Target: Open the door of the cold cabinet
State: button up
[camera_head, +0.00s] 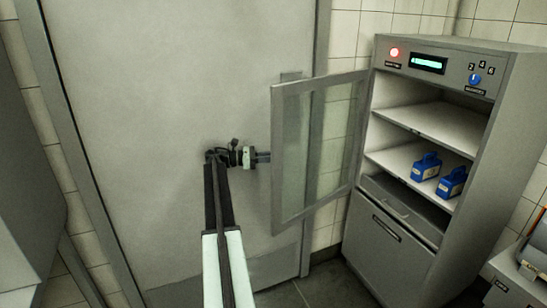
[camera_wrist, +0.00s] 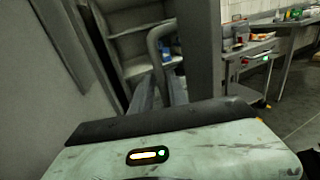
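The cold cabinet (camera_head: 392,180) stands at the right, grey, with two blue-handled items on a shelf. Its glass-paned door (camera_head: 277,170) stands wide open, swung out to the left from the hinge side beside the shelves. My gripper (camera_head: 268,157) is at the door's free edge. In the wrist view, the grey curved door handle (camera_wrist: 152,42) passes down between my gripper's fingers (camera_wrist: 162,92), which look closed around its bar. The handle is mostly hidden in the head view.
A large grey door or panel (camera_head: 150,110) fills the wall behind my arm. The cabinet has a control panel (camera_head: 430,65) on top and a closed lower front (camera_head: 385,240). Steel tables (camera_wrist: 285,40) with items stand farther off at the right in the wrist view.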

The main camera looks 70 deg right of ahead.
aim_at(275, 147)
jog(key=shift+w, duration=0.15)
jog(key=shift+r, duration=0.15)
jog(key=r+p, duration=0.2)
jog(key=p, duration=0.1)
jog(key=r+p, duration=0.1)
jog(key=r, duration=0.1)
jog(key=shift+s+a+r+p, duration=0.1)
jog(key=shift+s+a+p, duration=0.1)
jog(key=shift+a+p, duration=0.15)
jog(key=s+a, duration=0.2)
jog(key=a, duration=0.5)
jog(key=s+a, duration=0.3)
jog(key=a, duration=0.4)
jog(key=shift+a+r, duration=0.25)
